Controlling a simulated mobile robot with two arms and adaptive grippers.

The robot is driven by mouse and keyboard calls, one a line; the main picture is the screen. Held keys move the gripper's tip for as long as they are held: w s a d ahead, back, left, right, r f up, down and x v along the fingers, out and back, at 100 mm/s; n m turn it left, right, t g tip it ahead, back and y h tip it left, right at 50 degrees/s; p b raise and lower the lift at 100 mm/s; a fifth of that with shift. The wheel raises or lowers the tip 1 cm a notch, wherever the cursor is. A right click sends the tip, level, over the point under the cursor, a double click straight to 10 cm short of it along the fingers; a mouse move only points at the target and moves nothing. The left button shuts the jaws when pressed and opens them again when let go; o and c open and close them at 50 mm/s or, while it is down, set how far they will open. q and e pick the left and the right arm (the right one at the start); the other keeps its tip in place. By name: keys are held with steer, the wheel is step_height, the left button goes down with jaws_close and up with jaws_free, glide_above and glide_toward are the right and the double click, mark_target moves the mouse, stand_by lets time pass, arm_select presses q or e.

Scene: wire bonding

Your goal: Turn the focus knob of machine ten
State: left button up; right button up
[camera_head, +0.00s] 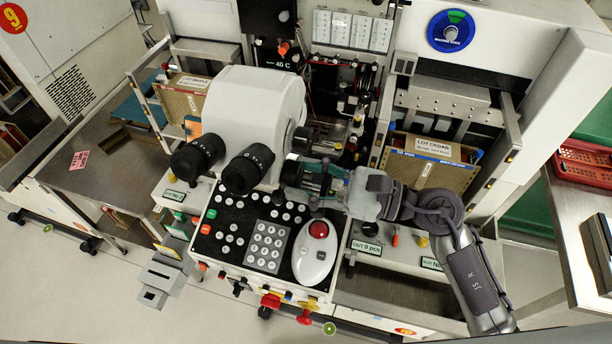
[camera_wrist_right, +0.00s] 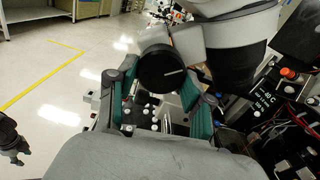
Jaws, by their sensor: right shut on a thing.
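Machine ten is the bonder with the white microscope head (camera_head: 240,110) and two black eyepieces (camera_head: 247,168), in the middle of the head view. My right gripper (camera_head: 305,176) comes in from the right and is shut on the focus knob at the side of the microscope. In the right wrist view the round black focus knob (camera_wrist_right: 165,68) with a white line on its face sits between the green-padded fingers (camera_wrist_right: 158,100). In the head view the gripper mostly hides the knob. A dark shape like my left gripper (camera_wrist_right: 14,142) shows at the wrist view's left edge, its fingers unclear.
Below the microscope is a black button panel (camera_head: 235,240) with a white trackball unit (camera_head: 315,253). A box marked LOT CEDAR (camera_head: 432,160) stands right of the gripper. A red basket (camera_head: 583,162) is at the far right. Open floor lies at the lower left.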

steer(key=shift+m, duration=0.3)
steer(key=m+p, duration=0.3)
steer(key=m, duration=0.1)
steer(key=shift+s+r+m+p, duration=0.1)
steer(key=shift+r+m+p, duration=0.05)
steer(key=shift+m+p, duration=0.2)
steer(key=m+p, duration=0.2)
steer(key=m, duration=0.1)
steer(key=shift+m+p, duration=0.9)
steer(key=shift+m, duration=0.25)
